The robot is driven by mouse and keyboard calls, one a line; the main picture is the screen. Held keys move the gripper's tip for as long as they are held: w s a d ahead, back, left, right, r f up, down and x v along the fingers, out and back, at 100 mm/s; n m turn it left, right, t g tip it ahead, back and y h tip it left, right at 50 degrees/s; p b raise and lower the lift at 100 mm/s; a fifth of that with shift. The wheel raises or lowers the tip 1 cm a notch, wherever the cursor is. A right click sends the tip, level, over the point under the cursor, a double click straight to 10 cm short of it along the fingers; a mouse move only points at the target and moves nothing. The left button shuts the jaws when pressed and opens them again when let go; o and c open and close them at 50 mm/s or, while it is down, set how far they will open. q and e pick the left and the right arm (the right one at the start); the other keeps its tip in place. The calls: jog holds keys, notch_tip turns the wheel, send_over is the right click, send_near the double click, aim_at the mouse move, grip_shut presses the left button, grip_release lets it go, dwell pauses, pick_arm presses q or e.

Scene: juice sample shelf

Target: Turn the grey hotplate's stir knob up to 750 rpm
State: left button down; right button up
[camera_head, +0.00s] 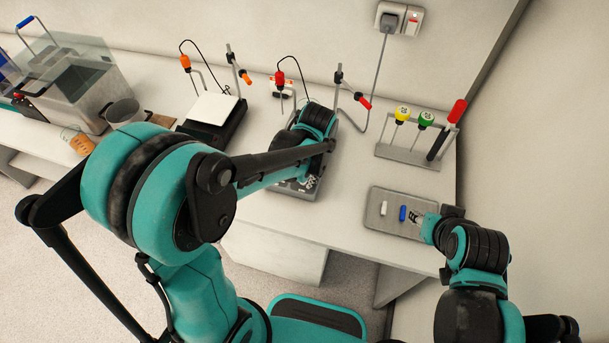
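The grey hotplate (294,189) stands on the bench at the middle, mostly covered by my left arm. Only part of its front shows, with dark and white markings; I cannot make out the stir knob or its reading. My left arm's wrist is over the hotplate. Its gripper fingers are hidden behind the arm, so contact with the knob cannot be seen. My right gripper (418,215) is low over the right end of a grey tray (378,222); its fingers are too small to judge.
A black hotplate with a white top (211,108) stands left of the grey one. A rack (411,156) with yellow, green and red-handled tools stands at the right. A white and a blue bar lie on the tray. A pot (124,112) and a clear-walled bath (75,85) are far left.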

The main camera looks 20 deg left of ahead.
pick_arm(q)
jog(key=shift+m, duration=0.6)
jog(key=c, duration=1.2)
grip_release()
jog(key=r, duration=0.4)
jog(key=d+r, duration=0.1)
jog(key=r, duration=0.3)
jog(key=s+d+r, duration=0.1)
jog(key=r, duration=0.2)
jog(key=shift+r, duration=0.4)
